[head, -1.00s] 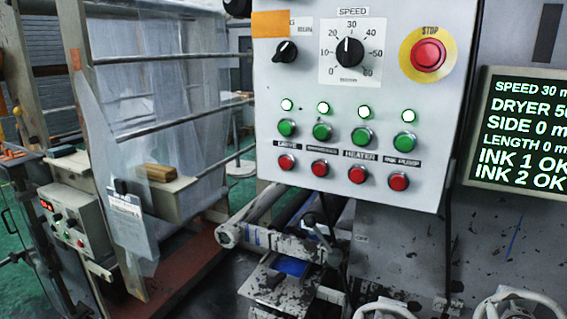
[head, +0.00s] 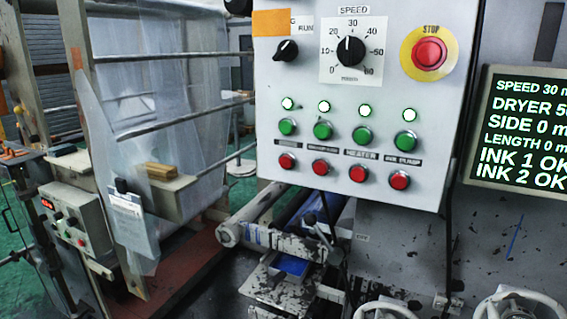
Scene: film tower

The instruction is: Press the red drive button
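The red drive button (head: 287,161) is the leftmost of the lower row on the grey-white control panel (head: 418,190). The small label above it is blurred now; it reads DRIVE in the earlier picture. A green button (head: 287,127) sits above that label, with a lit lamp (head: 288,103) above it. More red buttons stand to its right: one under a blurred label (head: 320,168), one under HEATER (head: 357,174) and one under INK PUMP (head: 399,180). Neither of my grippers shows, and nothing covers the drive button.
A large red STOP button (head: 429,53) on a yellow disc is at the panel's upper right. A speed dial (head: 350,50) and a black selector knob (head: 286,50) are above the buttons. A screen (head: 520,135) is on the right. Rollers (head: 270,240) lie below the panel.

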